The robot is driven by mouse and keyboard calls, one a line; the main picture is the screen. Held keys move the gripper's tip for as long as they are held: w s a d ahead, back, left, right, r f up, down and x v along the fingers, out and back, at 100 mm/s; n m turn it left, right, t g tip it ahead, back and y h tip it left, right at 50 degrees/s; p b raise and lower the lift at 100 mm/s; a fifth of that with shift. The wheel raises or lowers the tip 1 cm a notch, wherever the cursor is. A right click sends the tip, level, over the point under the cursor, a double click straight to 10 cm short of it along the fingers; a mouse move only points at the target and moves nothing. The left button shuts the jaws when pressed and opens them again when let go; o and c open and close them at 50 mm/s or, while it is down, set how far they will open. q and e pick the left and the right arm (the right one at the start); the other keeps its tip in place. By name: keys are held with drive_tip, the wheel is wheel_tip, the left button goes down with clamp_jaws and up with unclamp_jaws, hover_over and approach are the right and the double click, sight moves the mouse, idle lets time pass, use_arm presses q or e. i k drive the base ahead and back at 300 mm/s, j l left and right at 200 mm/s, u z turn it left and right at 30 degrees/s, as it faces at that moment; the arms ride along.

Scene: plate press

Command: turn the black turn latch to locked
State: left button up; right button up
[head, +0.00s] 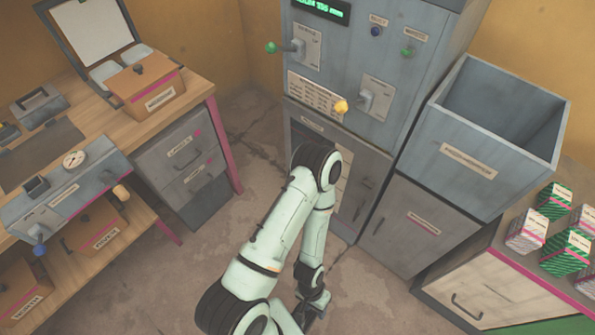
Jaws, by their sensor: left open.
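I cannot pick out the black turn latch for certain. Small dark fittings show on the grey gauge unit (95,175) at the left and on the grey case (38,104) behind it, too small to read as locked or unlocked. The lower front of the tall grey machine (345,75) is partly hidden behind my left arm. My left gripper (314,308) is low at the bottom centre, over the floor in the picture, open and apart from the fittings. Its fingertips are small and partly covered. My right gripper is out of view.
The machine carries levers with green (271,47) and yellow (341,107) knobs. A wooden workbench (190,95) with boxes stands left. A grey open bin (500,130) and several patterned cartons stand right. Bare floor (225,235) lies between bench and machine.

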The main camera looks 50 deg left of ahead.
sight(369, 182)
drive_tip(key=u, duration=1.6)
